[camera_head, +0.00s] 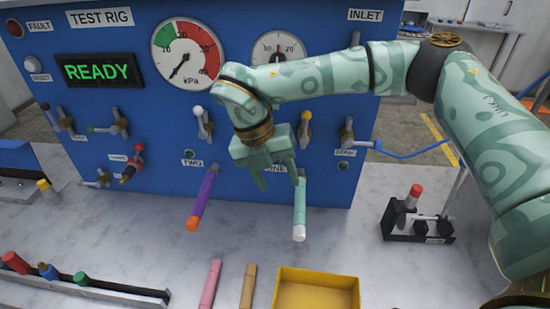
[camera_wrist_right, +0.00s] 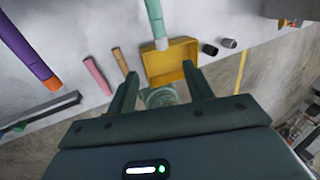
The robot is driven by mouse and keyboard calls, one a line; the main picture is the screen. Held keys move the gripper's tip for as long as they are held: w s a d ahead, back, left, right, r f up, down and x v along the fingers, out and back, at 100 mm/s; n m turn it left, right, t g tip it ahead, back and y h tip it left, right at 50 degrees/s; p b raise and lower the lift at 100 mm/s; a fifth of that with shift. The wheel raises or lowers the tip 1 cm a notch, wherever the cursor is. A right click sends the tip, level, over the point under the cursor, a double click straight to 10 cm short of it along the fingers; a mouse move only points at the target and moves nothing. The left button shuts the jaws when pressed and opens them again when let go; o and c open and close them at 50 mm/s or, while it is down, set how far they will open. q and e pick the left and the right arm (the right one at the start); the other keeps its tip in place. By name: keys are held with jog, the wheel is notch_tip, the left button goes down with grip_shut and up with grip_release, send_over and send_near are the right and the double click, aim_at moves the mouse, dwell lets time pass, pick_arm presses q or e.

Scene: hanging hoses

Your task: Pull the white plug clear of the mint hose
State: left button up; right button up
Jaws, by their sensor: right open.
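The mint hose (camera_head: 300,199) hangs from the blue panel, with the white plug (camera_head: 299,233) at its lower end. The plug seems seated in the hose end. In the right wrist view the mint hose (camera_wrist_right: 154,17) and the white plug (camera_wrist_right: 161,44) show ahead of the fingertips. My right gripper (camera_head: 277,182) is open and empty, near the upper part of the mint hose and to its left, above the plug. In the wrist view its fingers (camera_wrist_right: 160,74) point toward the plug, apart from it. My left gripper is not in view.
A purple hose (camera_head: 203,192) with an orange plug (camera_head: 193,223) hangs to the left. A yellow tray (camera_head: 316,273) lies on the table below, beside pink (camera_head: 210,284) and tan (camera_head: 248,286) pieces. A black stand (camera_head: 416,224) is at right. The blue panel (camera_head: 240,120) stands behind.

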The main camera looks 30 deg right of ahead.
send_near(298, 227)
jog(key=b+x, duration=0.1)
jog(key=x, duration=0.7)
jog(key=shift+f, duration=0.4)
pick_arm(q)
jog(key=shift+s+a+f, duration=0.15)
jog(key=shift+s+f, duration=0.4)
pick_arm(e)
jog(key=shift+d+f, duration=0.15)
jog(key=shift+f, duration=0.15)
jog(key=shift+s, duration=0.1)
jog(key=c, duration=1)
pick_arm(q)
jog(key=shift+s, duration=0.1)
pick_arm(e)
jog(key=o, duration=1)
